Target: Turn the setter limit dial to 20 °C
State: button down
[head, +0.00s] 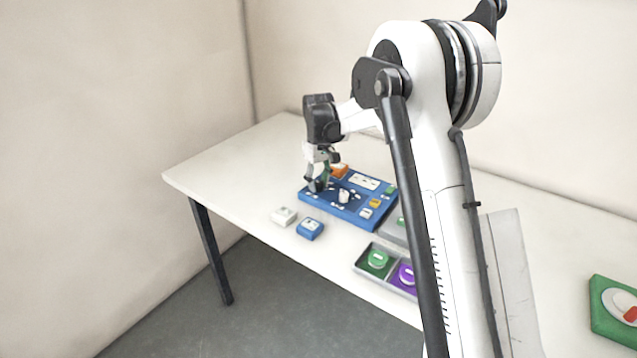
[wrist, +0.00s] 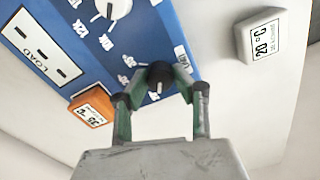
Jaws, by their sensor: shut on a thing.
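The blue panel (head: 325,203) lies on the white table; it also fills the upper left of the wrist view (wrist: 188,22). A small black dial with a white pointer mark (wrist: 160,73) sits near the panel's edge. My gripper (head: 318,184) is low over the panel's left part. In the wrist view its two green fingers (wrist: 161,84) are shut on the black dial, one on each side. The pointer mark faces toward the gripper's palm. The scale print around the dial is partly hidden and too small to read surely.
A white dial (wrist: 112,8) is elsewhere on the panel. An orange block marked 35 °C (wrist: 92,107) is by the panel, and a white 20 °C block (wrist: 260,37) stands apart. A blue block (head: 309,230) and a tray (head: 362,272) with green and purple discs are near the front edge.

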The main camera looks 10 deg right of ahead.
aim_at(318, 183)
jog(key=c, duration=1.4)
grip_release()
notch_tip(318, 183, up, 12)
